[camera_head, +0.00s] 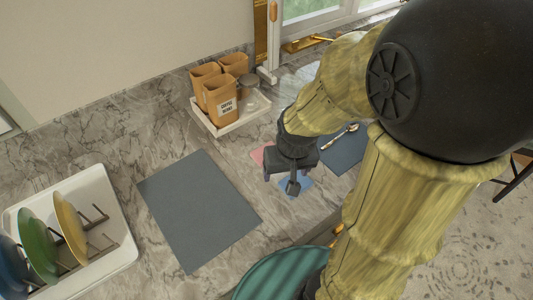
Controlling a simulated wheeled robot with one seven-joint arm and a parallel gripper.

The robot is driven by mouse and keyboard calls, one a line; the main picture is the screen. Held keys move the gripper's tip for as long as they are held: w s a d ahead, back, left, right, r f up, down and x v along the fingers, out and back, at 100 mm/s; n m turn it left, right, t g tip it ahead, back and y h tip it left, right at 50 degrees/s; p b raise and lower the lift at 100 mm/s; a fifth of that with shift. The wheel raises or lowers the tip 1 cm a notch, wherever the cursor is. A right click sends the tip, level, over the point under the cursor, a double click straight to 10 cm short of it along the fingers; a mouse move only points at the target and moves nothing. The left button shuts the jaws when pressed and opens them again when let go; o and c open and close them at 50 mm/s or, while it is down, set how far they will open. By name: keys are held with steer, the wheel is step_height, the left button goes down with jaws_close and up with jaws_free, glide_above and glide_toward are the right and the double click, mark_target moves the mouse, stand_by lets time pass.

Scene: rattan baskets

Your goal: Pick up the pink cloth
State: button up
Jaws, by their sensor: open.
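The pink cloth (259,154) lies flat on the marble counter, just left of my gripper. Only a small pink part of it shows; the rest is hidden behind the dark gripper body. My gripper (291,180) is open and points down over the counter beside the cloth, with nothing seen between its fingers. Its height above the counter is hard to tell.
A blue cloth (304,184) lies under the gripper. A grey mat (200,210) is to the left, and a dark mat (345,153) with a spoon to the right. A white tray (233,124) holds canisters behind. A plate rack (115,245) stands at left.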

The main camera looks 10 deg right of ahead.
steer(key=shift+o, duration=0.8)
steer(key=w+r+m+g+p, duration=0.1)
steer(key=w+r+m+p, duration=0.1)
steer(key=w+m, duration=0.4)
steer(key=w+r, duration=0.1)
steer(key=w, duration=0.3)
steer(key=shift+a+p, duration=0.3)
steer(key=r+m+g+p, duration=0.1)
steer(key=m+g+p, duration=0.1)
steer(key=m, duration=0.4)
glide_above(257, 154)
steer(key=d, duration=0.2)
steer(key=shift+d+r+m, duration=0.15)
steer(key=shift+d+m, duration=0.05)
steer(key=shift+m, duration=0.3)
step_height(257, 154, down, 12)
steer(key=p, duration=0.3)
steer(key=shift+f, duration=0.2)
steer(key=shift+d+f+p, duration=0.2)
steer(key=shift+f+p, duration=1.05)
steer(key=shift+f, duration=1.3)
